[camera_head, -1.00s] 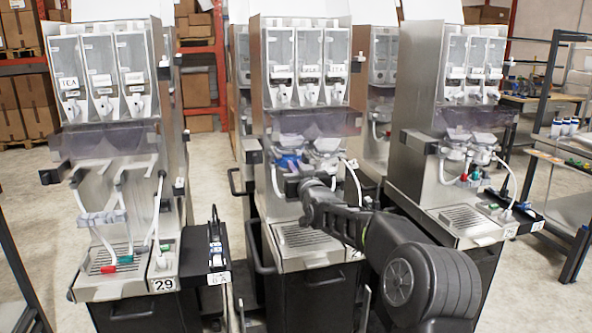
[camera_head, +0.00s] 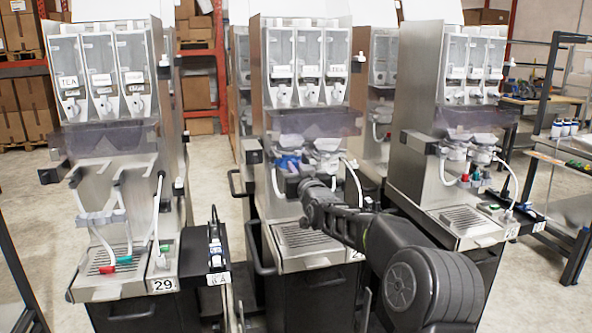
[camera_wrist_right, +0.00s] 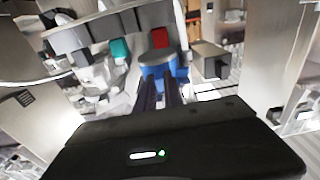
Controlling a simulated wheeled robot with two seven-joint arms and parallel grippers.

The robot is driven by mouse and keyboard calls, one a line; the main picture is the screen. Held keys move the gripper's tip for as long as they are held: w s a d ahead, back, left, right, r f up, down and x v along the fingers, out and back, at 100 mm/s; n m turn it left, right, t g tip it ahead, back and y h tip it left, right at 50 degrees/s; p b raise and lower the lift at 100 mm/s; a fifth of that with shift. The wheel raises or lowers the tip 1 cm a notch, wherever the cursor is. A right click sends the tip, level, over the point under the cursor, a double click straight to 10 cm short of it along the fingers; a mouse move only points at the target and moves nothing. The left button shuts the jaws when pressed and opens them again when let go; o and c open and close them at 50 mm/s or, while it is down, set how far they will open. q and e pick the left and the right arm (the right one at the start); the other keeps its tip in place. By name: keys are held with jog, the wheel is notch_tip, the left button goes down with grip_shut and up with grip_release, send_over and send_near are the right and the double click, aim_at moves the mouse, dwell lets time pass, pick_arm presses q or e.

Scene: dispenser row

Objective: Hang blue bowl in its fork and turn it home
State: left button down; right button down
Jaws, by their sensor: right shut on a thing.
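The blue bowl (camera_head: 288,163) is under the hoppers of the middle dispenser, on its left side, partly hidden by my right arm. In the right wrist view the blue bowl (camera_wrist_right: 158,72) is at the fingertips. My right gripper (camera_wrist_right: 162,92) is shut on it; in the head view the gripper (camera_head: 296,178) is small and partly hidden by its wrist. The fork is too small and covered to make out, so I cannot tell whether the bowl sits in it or how it is turned. My left gripper is in neither view.
A white bowl (camera_head: 326,158) hangs close to the right of the blue one, with a white hose (camera_head: 355,182) beside it. A drip tray (camera_head: 300,237) lies below. Other dispensers stand left (camera_head: 120,200) and right (camera_head: 425,165). Red (camera_wrist_right: 160,38) and teal (camera_wrist_right: 120,48) parts show beyond the gripper.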

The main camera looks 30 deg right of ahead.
jog(key=shift+a+r, duration=0.1)
jog(key=shift+w+a+m+h+p, duration=0.15)
jog(key=shift+a+m+h+p, duration=0.15)
jog(key=shift+h, duration=0.2)
jog(key=shift+g+h, duration=0.3)
jog(key=shift+w+a+m+h+p, duration=0.1)
jog(key=shift+m+h+p, duration=0.35)
jog(key=shift+p, duration=0.85)
jog(key=shift+g, duration=0.3)
jog(key=shift+p, duration=0.3)
